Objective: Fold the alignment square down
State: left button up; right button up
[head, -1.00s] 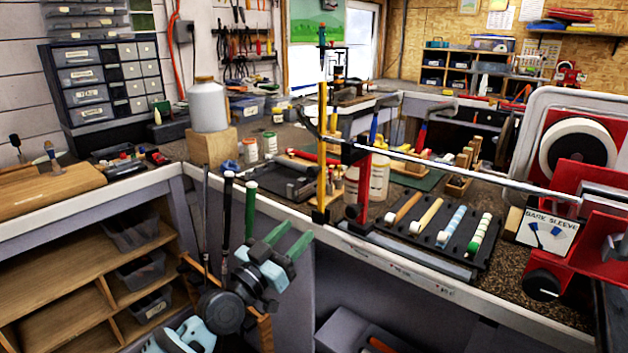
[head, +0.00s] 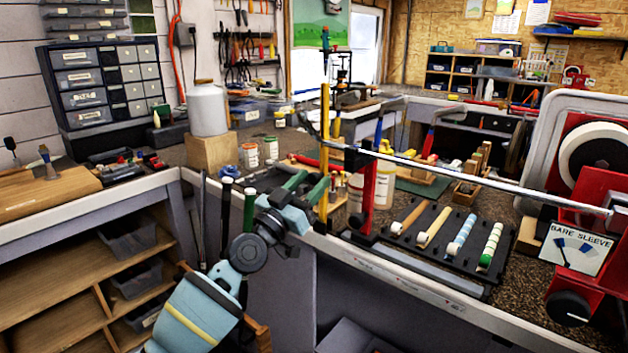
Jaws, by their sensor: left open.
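The alignment square, which I take to be the yellow upright bar (head: 325,158), stands vertical at the bench's front edge, beside the head end of the golf club. The club's silver shaft (head: 480,178) runs from there to the right, past a red post (head: 378,192). My left gripper (head: 307,187) is open, its two green fingers pointing up and right. They are close to the lower part of the yellow bar, on its left; I cannot tell whether they touch it. My right gripper is not in view.
A black tray (head: 440,262) with several grips lies right of the post. White bottles (head: 381,183) stand behind the post. Upright clubs (head: 249,208) stand left of my gripper.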

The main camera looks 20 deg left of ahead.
pick_arm(q)
jog(key=shift+x, duration=0.85)
grip_shut()
